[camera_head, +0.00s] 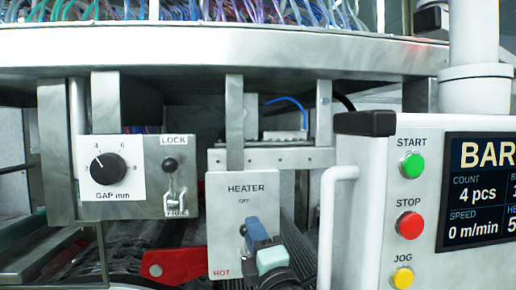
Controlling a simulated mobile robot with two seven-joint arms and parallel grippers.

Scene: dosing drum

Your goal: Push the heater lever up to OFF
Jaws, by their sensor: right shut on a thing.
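The heater panel (218,220) is a pale plate with HEATER and OFF printed near its top and HOT in red at its lower left. The dark heater lever (243,230) shows only as a small tip below the OFF mark, at mid-height of the plate. My right gripper (262,246), with blue and teal fingers, is in front of the panel's lower right and is shut on the lever. It hides most of the lever and its slot. My left gripper is not in view.
Left of the panel are a GAP mm dial (108,169) and a LOCK/FREE lever (170,166). A red bar (180,265) sits low beside the panel. At the right, a control box (350,220) carries START, STOP and JOG buttons. A metal ledge (200,45) runs above.

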